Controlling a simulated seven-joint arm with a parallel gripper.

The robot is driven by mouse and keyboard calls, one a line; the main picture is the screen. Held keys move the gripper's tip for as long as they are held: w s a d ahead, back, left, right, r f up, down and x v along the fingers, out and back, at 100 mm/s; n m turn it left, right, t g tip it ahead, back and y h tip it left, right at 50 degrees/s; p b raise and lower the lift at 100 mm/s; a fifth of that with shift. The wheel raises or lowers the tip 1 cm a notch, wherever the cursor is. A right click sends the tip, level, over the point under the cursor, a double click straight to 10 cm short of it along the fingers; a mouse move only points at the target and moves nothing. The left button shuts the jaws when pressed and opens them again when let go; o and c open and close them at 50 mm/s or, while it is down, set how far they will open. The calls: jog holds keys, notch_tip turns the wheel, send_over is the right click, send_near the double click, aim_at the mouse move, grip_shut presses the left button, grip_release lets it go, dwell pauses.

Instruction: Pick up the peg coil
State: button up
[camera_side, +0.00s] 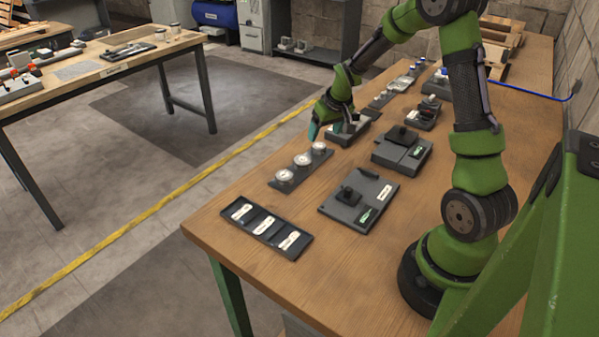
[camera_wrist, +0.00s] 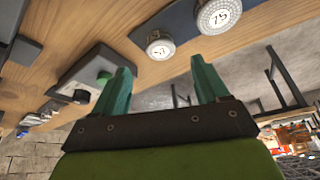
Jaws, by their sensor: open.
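My gripper (camera_side: 325,132) is open, with teal fingers, low over the far part of the bench's left side. It also shows in the wrist view (camera_wrist: 160,68) with nothing between its fingers. A dark grey tray (camera_side: 349,138) is right beside and under the fingers in the side view. In the wrist view, a grey block with a green round piece (camera_wrist: 104,77) is partly hidden behind the left finger. I cannot tell for sure which piece is the peg coil.
A dark strip with three round white-topped pieces (camera_side: 303,160) lies nearer the camera; two numbered tops (camera_wrist: 218,15) show in the wrist view. A black label tray (camera_side: 266,229), a grey plate (camera_side: 335,205) and a grey box (camera_side: 398,156) lie around. Bare wood (camera_side: 300,285) is in front.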

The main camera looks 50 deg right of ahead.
aim_at(319, 145)
jog(key=shift+x, duration=3.1)
jog(key=shift+a, duration=0.15)
jog(key=c, duration=1.2)
jog(key=shift+r, duration=0.1)
